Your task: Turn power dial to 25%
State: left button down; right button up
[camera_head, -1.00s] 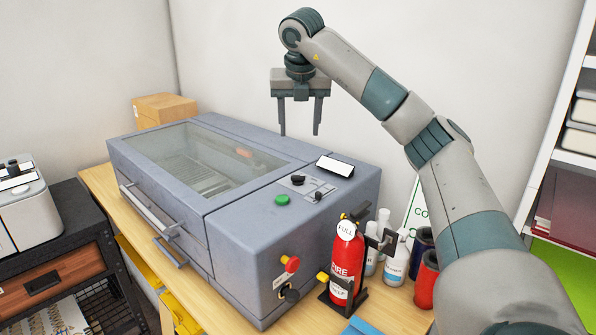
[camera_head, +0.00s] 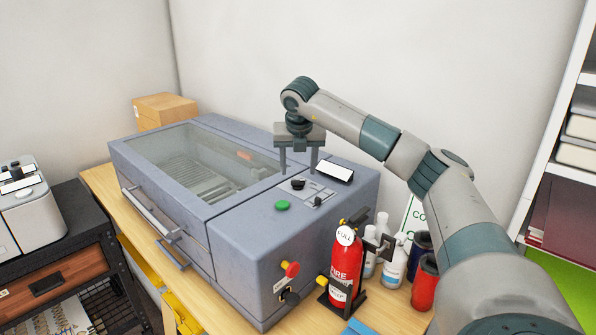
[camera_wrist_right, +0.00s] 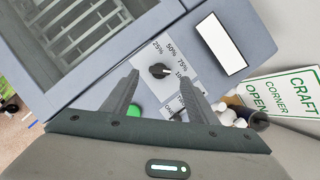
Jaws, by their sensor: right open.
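The power dial (camera_head: 298,184) is a small black knob on the grey control panel of the blue-grey machine. In the right wrist view the dial (camera_wrist_right: 159,70) has the labels 25%, 50%, 75% and a partly hidden 100% around it. Which label its pointer faces is hard to tell. My right gripper (camera_head: 298,172) is open and points down, just above the dial. In the right wrist view its fingertips (camera_wrist_right: 161,78) appear on either side of the dial, with no clear contact. My left gripper is not in view.
A green button (camera_head: 282,205) and a second black knob (camera_head: 318,201) sit near the dial. A white display (camera_head: 335,172) stands behind the panel. A red fire extinguisher (camera_head: 345,265) and bottles (camera_head: 396,262) stand right of the machine (camera_head: 240,250).

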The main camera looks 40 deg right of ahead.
aim_at(298, 181)
jog(key=shift+p+x, duration=0.75)
jog(key=shift+x, duration=1.7)
jog(key=shift+c, duration=0.3)
jog(key=c, duration=1)
